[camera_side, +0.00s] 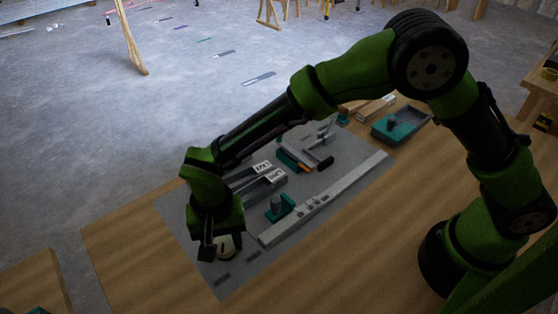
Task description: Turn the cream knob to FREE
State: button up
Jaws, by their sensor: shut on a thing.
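The cream knob (226,247) stands at the near left end of the grey panel (282,240). A small dark mark shows on its face, but its setting cannot be read from here. My gripper (212,250) is pointed down at the knob and shut on it. My gripper and wrist hide the knob's left and upper parts. Any FREE label by the knob is hidden or too small to read.
Grey blocks with dark lettering (262,175) lie just right of my wrist. A teal piece with a grey post (279,207) and a long pale bar (325,200) are on the panel. A teal tray (401,125) stands at the back right. The wooden table's front (330,265) is clear.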

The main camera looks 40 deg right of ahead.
jog(key=n, duration=1.2)
jog(key=shift+d+r, duration=0.1)
jog(key=shift+n, duration=2.2)
jog(key=o, duration=1.1)
jog(key=shift+c, duration=0.2)
